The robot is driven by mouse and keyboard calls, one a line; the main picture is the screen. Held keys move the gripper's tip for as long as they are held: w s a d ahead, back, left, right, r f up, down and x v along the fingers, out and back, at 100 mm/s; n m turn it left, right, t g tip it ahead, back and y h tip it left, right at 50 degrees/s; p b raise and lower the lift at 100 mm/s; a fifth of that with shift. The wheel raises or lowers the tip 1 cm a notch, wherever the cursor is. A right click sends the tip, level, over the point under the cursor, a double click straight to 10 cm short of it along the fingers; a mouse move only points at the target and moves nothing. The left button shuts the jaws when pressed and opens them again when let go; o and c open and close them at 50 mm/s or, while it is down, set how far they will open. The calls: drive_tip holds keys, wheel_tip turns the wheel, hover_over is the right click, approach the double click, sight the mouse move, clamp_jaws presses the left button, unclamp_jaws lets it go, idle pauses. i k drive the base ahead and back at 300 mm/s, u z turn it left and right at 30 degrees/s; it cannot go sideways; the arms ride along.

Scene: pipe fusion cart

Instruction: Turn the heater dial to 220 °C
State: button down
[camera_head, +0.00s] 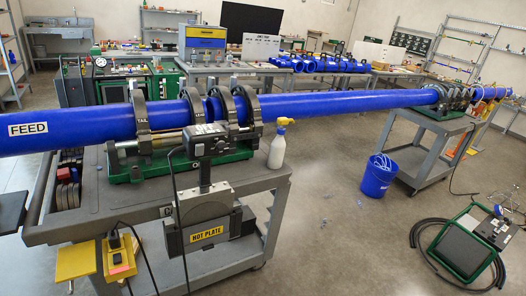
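The heater hangs at the front side of the grey cart, a little left of the picture's middle. Its dark lower body carries a yellow HOT PLATE label (207,234), and a pale round-edged plate (203,207) shows above that. A dark control box (207,140) sits at its top, joined by an upright neck (204,175). A black cable runs down from the box. The dial and its temperature marks are too small to make out, so its setting cannot be read. I cannot make out my gripper in this view.
A long blue pipe (330,104) marked FEED runs through dark clamps (142,118) above the cart (250,182). A white spray bottle (278,148) stands right of the heater. Yellow plates with a socket (120,256) jut out at lower left. Floor is open between cart and blue bucket (377,178).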

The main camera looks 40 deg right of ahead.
sight(220, 146)
drive_tip(key=z, duration=0.7)
drive_tip(key=i, duration=1.05)
drive_tip(key=z, duration=1.45)
drive_tip(key=k, duration=1.3)
drive_tip(key=u, duration=0.95)
